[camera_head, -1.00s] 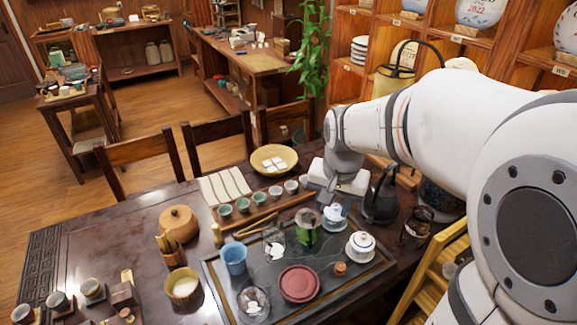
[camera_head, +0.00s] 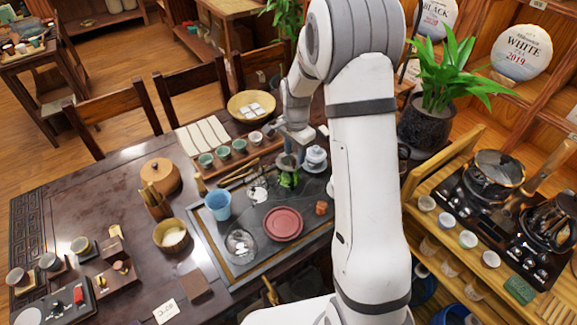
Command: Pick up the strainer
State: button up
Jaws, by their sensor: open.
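A small greyish piece that looks like the strainer (camera_head: 288,161) sits on top of a green stand or figure (camera_head: 289,179) near the back of the dark tea tray (camera_head: 226,262). My gripper (camera_head: 290,152) is open and points down right over this piece, with its fingers at or very close to it. At this size I cannot tell whether the fingers touch the strainer or are around it. The fingers partly hide it.
A blue-and-white lidded bowl (camera_head: 315,158) stands just right of the gripper. A row of small cups (camera_head: 222,152) is behind. A blue cup (camera_head: 218,205), a red dish (camera_head: 283,223) and a glass vessel (camera_head: 241,243) stand on the tray. My arm hides the tray's right side.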

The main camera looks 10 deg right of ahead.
aim_at(293, 160)
jog(key=shift+a+f+p, duration=0.15)
jog(key=shift+f+p, duration=0.45)
jog(key=shift+f, duration=1.6)
grip_shut()
